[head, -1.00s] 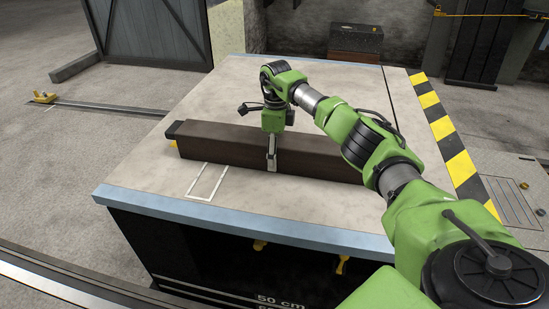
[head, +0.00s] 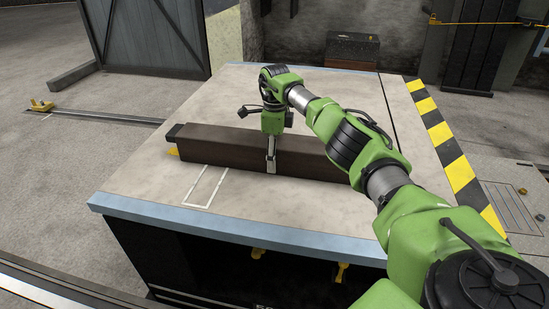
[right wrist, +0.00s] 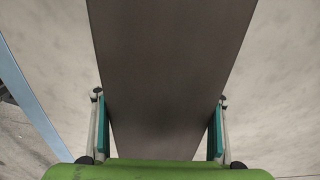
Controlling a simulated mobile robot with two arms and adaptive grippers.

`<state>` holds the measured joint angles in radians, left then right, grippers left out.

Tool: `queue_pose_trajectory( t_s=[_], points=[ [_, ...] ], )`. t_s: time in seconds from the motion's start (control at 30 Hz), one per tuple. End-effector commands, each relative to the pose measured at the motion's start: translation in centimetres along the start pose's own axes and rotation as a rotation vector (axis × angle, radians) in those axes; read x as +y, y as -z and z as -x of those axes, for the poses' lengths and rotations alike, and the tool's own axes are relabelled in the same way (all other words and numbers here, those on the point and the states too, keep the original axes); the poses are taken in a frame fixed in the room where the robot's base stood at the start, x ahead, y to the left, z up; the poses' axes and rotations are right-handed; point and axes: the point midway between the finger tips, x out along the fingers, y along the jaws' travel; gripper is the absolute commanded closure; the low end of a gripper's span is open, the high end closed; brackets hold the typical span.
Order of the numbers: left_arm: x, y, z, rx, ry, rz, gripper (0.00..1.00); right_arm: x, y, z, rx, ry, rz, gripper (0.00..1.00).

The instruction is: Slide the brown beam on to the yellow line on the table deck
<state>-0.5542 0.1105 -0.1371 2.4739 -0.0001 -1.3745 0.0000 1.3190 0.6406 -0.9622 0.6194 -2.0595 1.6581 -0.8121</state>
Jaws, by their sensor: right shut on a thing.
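The brown beam (head: 225,143) lies flat across the table deck (head: 150,183), its dark left end near the left edge. A small yellow patch (head: 173,152) shows on the deck by the beam's left end; I cannot tell whether it is part of the line, and the rest is hidden. My right gripper (head: 271,160) points down and is shut across the beam near its middle. In the right wrist view its fingers (right wrist: 160,128) flank both sides of the beam (right wrist: 165,60). My left gripper is not in view.
A white outlined rectangle (head: 206,186) is on the deck in front of the beam. A black-and-yellow striped strip (head: 445,140) runs along the right side. A dark box (head: 353,47) stands behind the table. The deck behind the beam is clear.

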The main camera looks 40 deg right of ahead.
Motion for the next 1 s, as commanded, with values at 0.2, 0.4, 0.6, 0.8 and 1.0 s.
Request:
queue_pose_trajectory(
  t_s=[0.2, 0.4, 0.6, 0.8, 1.0],
  points=[
    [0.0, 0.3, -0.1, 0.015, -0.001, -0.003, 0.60, -0.3, 0.1, 0.2, -0.002, 0.006, -0.001, 0.93],
    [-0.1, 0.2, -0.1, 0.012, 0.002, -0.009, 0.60, -0.3, 0.1, 0.2, -0.001, 0.006, -0.002, 0.27],
    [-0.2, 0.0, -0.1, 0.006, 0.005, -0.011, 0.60, -0.3, 0.1, 0.2, -0.001, 0.004, -0.001, 0.17],
    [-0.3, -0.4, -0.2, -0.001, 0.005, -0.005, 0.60, -0.1, 0.3, -0.4, 0.008, -0.003, -0.001, 0.17],
    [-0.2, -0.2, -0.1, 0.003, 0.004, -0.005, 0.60, -0.2, 0.1, 2.2, 0.001, 0.003, -0.001, 0.17]
  ],
)
